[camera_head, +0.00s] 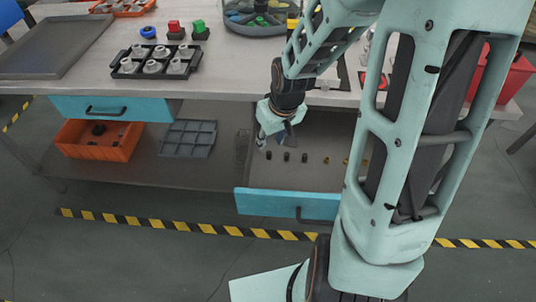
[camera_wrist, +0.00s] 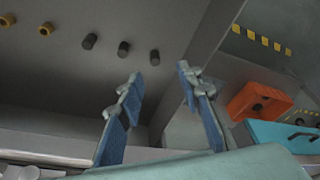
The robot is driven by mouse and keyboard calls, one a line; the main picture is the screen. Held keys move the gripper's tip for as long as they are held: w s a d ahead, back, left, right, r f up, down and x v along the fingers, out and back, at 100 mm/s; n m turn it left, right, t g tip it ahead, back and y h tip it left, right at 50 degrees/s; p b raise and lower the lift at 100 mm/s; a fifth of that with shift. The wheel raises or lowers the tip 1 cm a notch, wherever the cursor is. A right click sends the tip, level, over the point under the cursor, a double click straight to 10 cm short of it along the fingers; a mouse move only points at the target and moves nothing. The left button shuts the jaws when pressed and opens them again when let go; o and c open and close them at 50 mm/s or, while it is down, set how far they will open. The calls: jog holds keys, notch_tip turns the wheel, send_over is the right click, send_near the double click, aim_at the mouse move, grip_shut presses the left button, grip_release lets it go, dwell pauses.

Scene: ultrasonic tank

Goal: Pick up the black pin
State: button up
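Several small pins stand in a row in the open drawer (camera_head: 330,125). Three are black: the left black pin (camera_head: 268,155), the middle black pin (camera_head: 286,157) and the right black pin (camera_head: 304,158). In the wrist view they show as black pins (camera_wrist: 154,57), (camera_wrist: 123,48) and (camera_wrist: 89,41). My gripper (camera_head: 275,140) is over the drawer, near the left end of the row. In the wrist view my gripper (camera_wrist: 160,77) has its two blue-padded fingers apart with nothing between them. No pin touches the fingers as far as I can see.
Yellow pins (camera_head: 326,160) continue the row to the right, partly behind my arm. The drawer's blue front (camera_head: 290,206) is pulled out. An orange bin (camera_head: 98,139) and a grey divided tray (camera_head: 188,138) sit on the lower shelf, left of the drawer. The tabletop (camera_head: 220,75) lies above.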

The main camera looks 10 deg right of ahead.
aim_at(269, 153)
jog(key=x, duration=0.3)
jog(key=b+x, duration=0.1)
jog(key=x, duration=0.4)
jog(key=shift+w+d+f+b, duration=0.35)
jog(key=shift+d+f+b, duration=0.05)
grip_shut()
